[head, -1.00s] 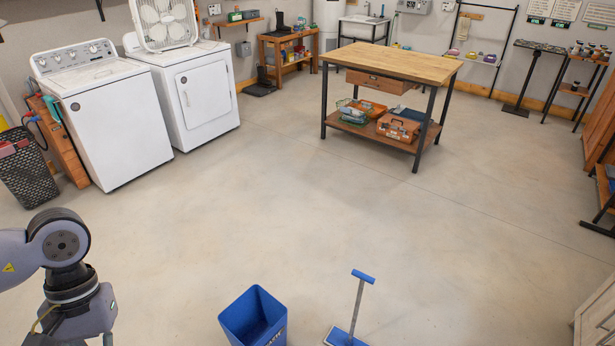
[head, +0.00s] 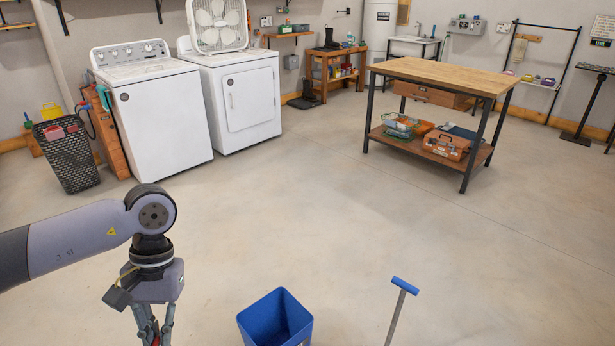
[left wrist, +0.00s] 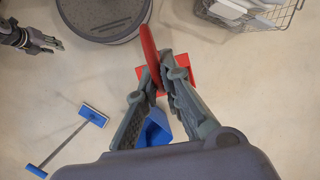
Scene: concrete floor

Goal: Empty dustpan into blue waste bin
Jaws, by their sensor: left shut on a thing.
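The blue waste bin (head: 262,328) stands on the floor at the bottom centre of the head view, its mouth facing up. In the left wrist view part of the bin (left wrist: 156,128) shows between my fingers. My left gripper (head: 153,335) hangs left of the bin in the head view, its tips cut off by the edge. In the left wrist view my left gripper (left wrist: 160,82) is shut on the red dustpan (left wrist: 148,42). Fingers hide part of the dustpan, and its contents cannot be made out. My right gripper (left wrist: 42,42) is at the upper left there, apparently open and empty.
A blue-and-grey long-handled floor tool (head: 395,315) stands right of the bin. A wire basket (left wrist: 262,14) is at the upper right of the wrist view. A wooden workbench (head: 440,75) and two white machines (head: 150,125) stand farther back. The floor between is clear.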

